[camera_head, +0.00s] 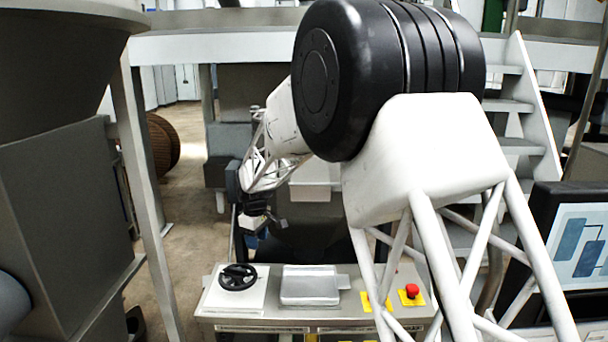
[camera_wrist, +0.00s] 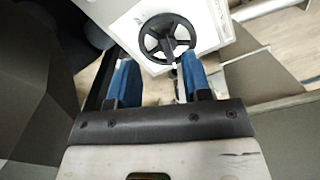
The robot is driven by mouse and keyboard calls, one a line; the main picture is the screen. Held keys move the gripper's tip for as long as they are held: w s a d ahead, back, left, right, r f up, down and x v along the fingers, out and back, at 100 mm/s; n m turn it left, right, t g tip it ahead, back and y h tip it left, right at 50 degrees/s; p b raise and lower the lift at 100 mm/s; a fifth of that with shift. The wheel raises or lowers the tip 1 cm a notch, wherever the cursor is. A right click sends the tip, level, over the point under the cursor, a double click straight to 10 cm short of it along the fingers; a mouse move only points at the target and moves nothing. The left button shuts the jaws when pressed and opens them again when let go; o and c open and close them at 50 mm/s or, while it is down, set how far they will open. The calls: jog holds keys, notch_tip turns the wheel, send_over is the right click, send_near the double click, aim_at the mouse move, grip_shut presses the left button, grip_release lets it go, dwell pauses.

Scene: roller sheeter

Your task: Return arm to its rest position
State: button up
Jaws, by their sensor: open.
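My gripper (camera_wrist: 155,82) is open, with two blue fingers apart and nothing visible between them. A black handwheel (camera_head: 238,277) with spokes sits on a white plate at the left of the panel. In the wrist view the handwheel (camera_wrist: 167,38) lies beyond the fingertips, and the fingers look apart from it.
The control panel (camera_head: 320,318) also carries a grey metal block (camera_head: 310,285) and red buttons (camera_head: 412,291) on yellow plates. A large grey machine body (camera_head: 65,200) stands at left, a monitor (camera_head: 580,245) at right. White steps (camera_head: 520,105) rise at the back right.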

jog(key=s+d+r+m+t, duration=0.1)
jog(key=s+d+r+m, duration=0.2)
jog(key=s+d+r, duration=0.6)
jog(key=s+d+r+m, duration=0.4)
jog(key=s+d+r, duration=0.1)
jog(key=s+d, duration=0.75)
jog(key=s+d+m, duration=0.2)
jog(key=s+d, duration=0.2)
jog(key=s, duration=0.5)
jog(key=s+d+f+m, duration=0.1)
jog(key=s+d, duration=0.3)
jog(key=s, duration=0.5)
jog(key=s+d+f+m+t, duration=0.1)
jog(key=s+d+m, duration=0.2)
jog(key=s, duration=0.6)
jog(key=shift+s+d+f+m, duration=0.25)
jog(key=shift+s+d+m, duration=0.05)
jog(key=shift+d, duration=0.25)
